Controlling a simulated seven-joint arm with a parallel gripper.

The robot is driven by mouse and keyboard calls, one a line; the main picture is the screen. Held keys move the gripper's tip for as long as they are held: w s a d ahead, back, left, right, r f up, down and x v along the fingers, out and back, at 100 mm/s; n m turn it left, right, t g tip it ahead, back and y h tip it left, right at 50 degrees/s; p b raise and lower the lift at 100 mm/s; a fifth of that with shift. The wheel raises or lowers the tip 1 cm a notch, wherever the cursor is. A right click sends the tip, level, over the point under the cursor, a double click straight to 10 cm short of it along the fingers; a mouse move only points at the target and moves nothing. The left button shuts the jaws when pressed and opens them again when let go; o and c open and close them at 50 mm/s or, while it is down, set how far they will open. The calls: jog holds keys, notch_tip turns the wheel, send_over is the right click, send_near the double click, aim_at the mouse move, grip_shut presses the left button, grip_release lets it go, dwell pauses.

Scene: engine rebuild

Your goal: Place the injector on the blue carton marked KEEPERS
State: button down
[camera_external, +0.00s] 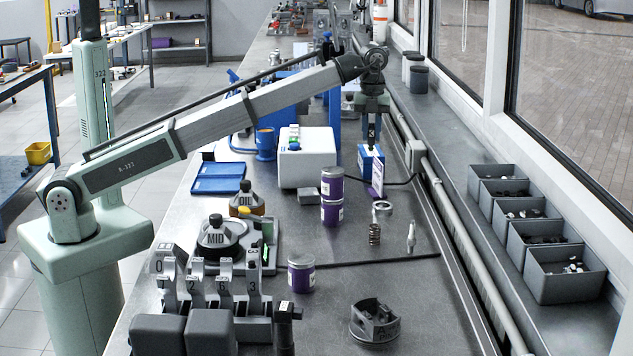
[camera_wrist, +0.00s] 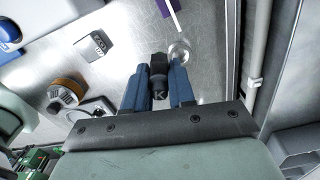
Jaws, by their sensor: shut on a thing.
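My gripper (camera_external: 372,122) is up in the air toward the window side, pointing down. Its two blue fingers (camera_wrist: 158,88) are shut on a dark, slim thing (camera_wrist: 158,68) with a light K-like mark, which I take to be the injector. The blue carton (camera_external: 368,163) with a white label stands upright on the bench, below the gripper in the external view. Its label is too small to read. The held thing overlaps the carton's top in that view, so I cannot tell whether they touch. A purple piece with a white strip (camera_wrist: 171,12) shows ahead in the wrist view.
A metal ring (camera_external: 383,207), a spring (camera_external: 374,234) and a silver plug-like part (camera_external: 411,237) stand nearby. Stacked purple cans (camera_external: 332,196), a grey block (camera_external: 308,196) and a white box (camera_external: 307,158) are to the left. A pipe (camera_external: 440,195) runs along the right.

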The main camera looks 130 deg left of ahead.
jog(key=s+a+r+n, duration=0.1)
jog(key=s+a+n, duration=0.1)
jog(key=s+a, duration=0.6)
jog(key=s+a+r+n, duration=0.1)
jog(key=s+a, duration=0.4)
jog(key=a, duration=0.5)
jog(key=shift+s+f, duration=0.15)
jog(key=shift+f, duration=1.45)
jog(key=shift+s+f, duration=0.15)
jog(key=shift+f, duration=1.4)
jog(key=shift+s+f, duration=0.15)
jog(key=shift+f, duration=1.45)
jog(key=shift+f, duration=0.15)
jog(key=c, duration=0.9)
grip_release()
jog(key=shift+c, duration=0.2)
notch_tip(320, 180, up, 12)
